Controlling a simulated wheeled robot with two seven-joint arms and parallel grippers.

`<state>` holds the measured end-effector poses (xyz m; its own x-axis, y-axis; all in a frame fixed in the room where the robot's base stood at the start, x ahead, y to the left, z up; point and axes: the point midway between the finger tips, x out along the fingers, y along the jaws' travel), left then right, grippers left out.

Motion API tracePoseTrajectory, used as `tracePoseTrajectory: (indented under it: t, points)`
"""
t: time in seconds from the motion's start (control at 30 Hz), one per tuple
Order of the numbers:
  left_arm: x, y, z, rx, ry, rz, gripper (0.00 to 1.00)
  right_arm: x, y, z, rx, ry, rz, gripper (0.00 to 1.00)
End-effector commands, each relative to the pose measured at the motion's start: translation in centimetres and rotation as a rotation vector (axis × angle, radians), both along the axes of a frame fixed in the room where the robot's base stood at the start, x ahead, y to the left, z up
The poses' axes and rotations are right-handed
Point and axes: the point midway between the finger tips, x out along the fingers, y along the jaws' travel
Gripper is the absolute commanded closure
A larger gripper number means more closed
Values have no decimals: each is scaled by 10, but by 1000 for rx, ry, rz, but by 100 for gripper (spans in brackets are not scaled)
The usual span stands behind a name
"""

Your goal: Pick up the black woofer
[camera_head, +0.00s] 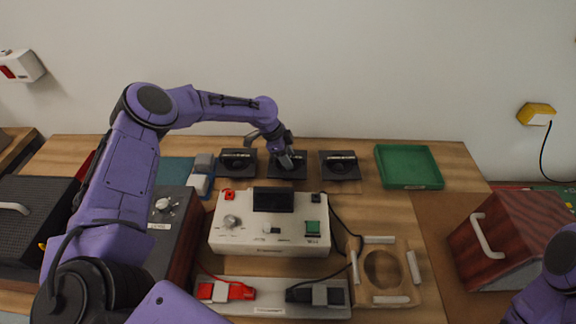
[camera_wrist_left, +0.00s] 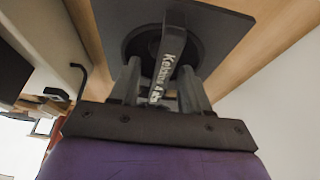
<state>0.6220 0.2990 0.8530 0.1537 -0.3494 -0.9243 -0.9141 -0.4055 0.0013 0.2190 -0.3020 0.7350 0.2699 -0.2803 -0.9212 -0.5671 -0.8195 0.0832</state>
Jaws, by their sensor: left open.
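Three black square units with round centres and raised labelled bars stand in a row at the back of the table: a left one (camera_head: 238,162), a middle one (camera_head: 273,171) and a right one (camera_head: 339,166). I cannot tell from the head view which is the woofer. My left gripper (camera_head: 290,162) is over the middle unit and hides part of it. In the left wrist view a black square plate (camera_wrist_left: 225,35) carries a labelled bar. The open fingers of the left gripper (camera_wrist_left: 160,82) are on either side of this bar. My right gripper is out of view.
A green tray (camera_head: 408,167) is right of the row. A white control box (camera_head: 270,225) stands in front. A wooden holder with a round hole (camera_head: 384,272) and a grey tray with red and black parts (camera_head: 275,308) are nearer. A reddish wooden box (camera_head: 512,240) is at right.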

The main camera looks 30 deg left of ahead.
Motion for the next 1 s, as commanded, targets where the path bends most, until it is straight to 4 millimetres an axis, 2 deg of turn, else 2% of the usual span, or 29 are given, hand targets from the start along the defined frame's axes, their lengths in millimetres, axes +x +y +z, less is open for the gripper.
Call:
tracePoseTrajectory:
  t: [1.0]
  points:
    - [1,-1,-7,-1,-1,0,53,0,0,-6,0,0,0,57]
